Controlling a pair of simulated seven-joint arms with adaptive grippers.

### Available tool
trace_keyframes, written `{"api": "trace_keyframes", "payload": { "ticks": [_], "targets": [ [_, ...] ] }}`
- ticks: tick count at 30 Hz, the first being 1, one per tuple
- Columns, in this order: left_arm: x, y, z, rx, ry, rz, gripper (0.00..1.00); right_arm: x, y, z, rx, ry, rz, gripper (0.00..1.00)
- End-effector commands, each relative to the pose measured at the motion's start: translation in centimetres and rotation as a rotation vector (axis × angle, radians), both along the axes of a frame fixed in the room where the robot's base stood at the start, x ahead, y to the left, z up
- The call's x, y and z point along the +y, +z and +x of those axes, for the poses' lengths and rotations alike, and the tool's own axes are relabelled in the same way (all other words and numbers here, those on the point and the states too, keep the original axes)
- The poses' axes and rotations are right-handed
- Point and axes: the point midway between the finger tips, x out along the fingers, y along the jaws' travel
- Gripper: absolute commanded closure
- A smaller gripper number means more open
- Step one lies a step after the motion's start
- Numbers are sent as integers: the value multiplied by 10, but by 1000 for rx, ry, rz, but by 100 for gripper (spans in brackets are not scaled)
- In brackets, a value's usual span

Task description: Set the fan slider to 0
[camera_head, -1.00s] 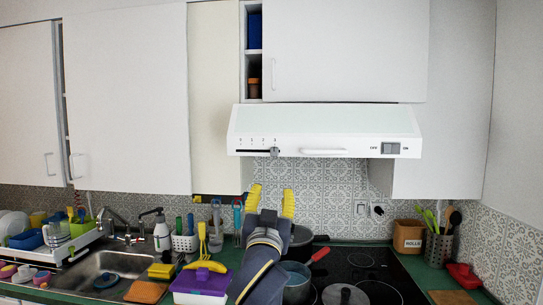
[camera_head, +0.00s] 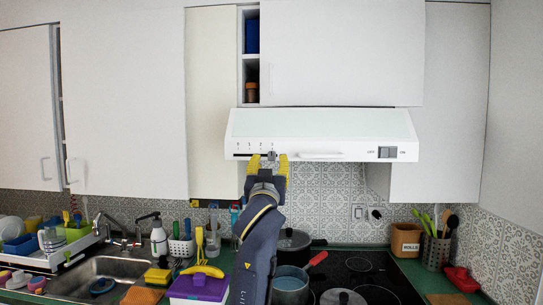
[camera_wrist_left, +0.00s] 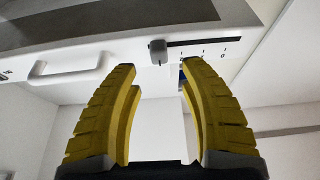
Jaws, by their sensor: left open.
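The white range hood (camera_head: 330,128) hangs above the stove. Its fan slider knob (camera_head: 272,155), small and grey, stands at the right end of a dark slot, below the rightmost mark of the number scale; the 0 end is at the left. In the left wrist view the knob (camera_wrist_left: 158,52) shows at the left end of the slot, with the scale to its right. My left gripper (camera_head: 270,161) is open and empty, its yellow fingertips just below the hood front, one to each side of the knob. In the wrist view the knob appears just beyond the fingertips, apparently untouched. My right gripper is not in view.
The hood also has a white handle (camera_head: 321,156) and an off/on switch (camera_head: 387,152). White cabinets surround the hood. Below are pots (camera_head: 290,283) on the black cooktop, a purple box (camera_head: 199,288) and a sink (camera_head: 110,268).

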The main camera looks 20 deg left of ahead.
Motion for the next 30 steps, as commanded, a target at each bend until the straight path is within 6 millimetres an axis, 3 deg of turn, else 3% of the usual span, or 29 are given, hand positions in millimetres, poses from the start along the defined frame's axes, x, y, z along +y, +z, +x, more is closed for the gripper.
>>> {"api": "trace_keyframes", "payload": {
  "ticks": [6, 12, 26, 30],
  "targets": [
    [5, 12, 27, 0, -1, 1, 56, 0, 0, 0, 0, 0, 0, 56],
    [8, 17, 42, 0, -1, 1, 56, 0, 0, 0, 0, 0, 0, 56],
    [9, 20, 47, 0, -1, 0, 56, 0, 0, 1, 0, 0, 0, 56],
    [9, 20, 47, 0, -1, 0, 69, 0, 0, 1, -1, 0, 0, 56]
  ]
}}
